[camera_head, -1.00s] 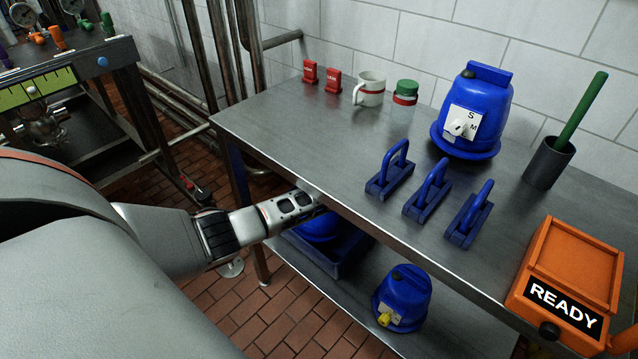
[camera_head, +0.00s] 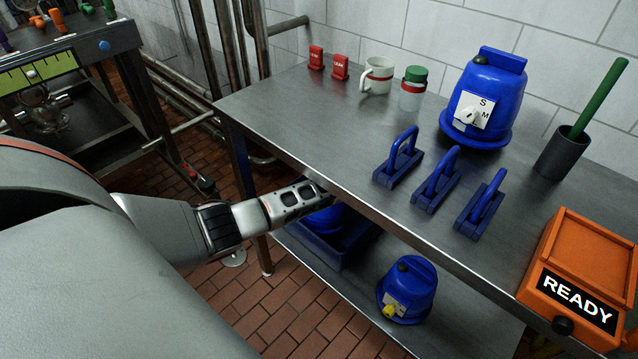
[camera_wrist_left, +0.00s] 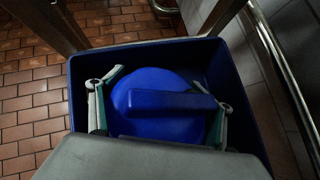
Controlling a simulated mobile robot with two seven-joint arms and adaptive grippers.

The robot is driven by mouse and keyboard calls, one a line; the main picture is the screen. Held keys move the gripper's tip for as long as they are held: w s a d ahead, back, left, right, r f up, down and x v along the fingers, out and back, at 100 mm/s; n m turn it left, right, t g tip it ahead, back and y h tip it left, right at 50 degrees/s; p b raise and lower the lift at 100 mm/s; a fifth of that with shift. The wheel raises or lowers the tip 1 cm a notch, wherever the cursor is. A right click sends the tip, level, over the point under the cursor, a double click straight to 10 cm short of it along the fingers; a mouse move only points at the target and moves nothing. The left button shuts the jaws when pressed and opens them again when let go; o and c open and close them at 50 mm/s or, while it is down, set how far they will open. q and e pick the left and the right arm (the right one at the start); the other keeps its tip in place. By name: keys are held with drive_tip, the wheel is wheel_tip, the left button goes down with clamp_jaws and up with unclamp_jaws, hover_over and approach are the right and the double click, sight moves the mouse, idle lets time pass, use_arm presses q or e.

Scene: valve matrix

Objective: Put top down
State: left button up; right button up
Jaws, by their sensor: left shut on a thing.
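The blue domed top (camera_wrist_left: 150,100) with a bar handle sits inside a blue bin (camera_wrist_left: 235,75) in the left wrist view. My left gripper (camera_wrist_left: 159,97) has a finger on either side of the dome and is shut on it. In the head view, the top (camera_head: 325,218) shows partly under the table edge, in the bin (camera_head: 350,250) on the lower shelf. My left gripper's fingers are hidden there by the tabletop. I cannot tell whether the top touches the bin floor. My right gripper is not in view.
A blue unit with a yellow knob (camera_head: 407,289) stands right of the bin on the lower shelf. The tabletop (camera_head: 300,130) above holds a blue pump-like unit (camera_head: 485,95), several blue handles, a mug (camera_head: 377,77), a jar (camera_head: 413,90) and an orange READY box (camera_head: 577,270).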

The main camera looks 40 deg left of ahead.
use_arm(q)
drive_tip(key=o, duration=1.8)
drive_tip(key=shift+r, duration=0.1)
drive_tip(key=shift+c, duration=0.2)
drive_tip(key=shift+o, duration=1.3)
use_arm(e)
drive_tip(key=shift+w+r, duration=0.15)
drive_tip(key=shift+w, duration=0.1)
use_arm(q)
drive_tip(key=shift+r, duration=0.2)
drive_tip(key=shift+d+r+p, duration=0.25)
drive_tip(key=shift+r+p, duration=0.1)
drive_tip(key=shift+r, duration=0.3)
drive_tip(key=shift+d+r+p, duration=0.25)
drive_tip(key=shift+r+p, duration=0.05)
drive_tip(key=shift+r, duration=0.3)
drive_tip(key=shift+p+v, duration=0.55)
drive_tip(key=shift+v, duration=0.35)
drive_tip(key=p, duration=0.3)
approach(334, 207)
drive_tip(key=x, duration=0.5)
drive_tip(key=shift+s+d, duration=0.1)
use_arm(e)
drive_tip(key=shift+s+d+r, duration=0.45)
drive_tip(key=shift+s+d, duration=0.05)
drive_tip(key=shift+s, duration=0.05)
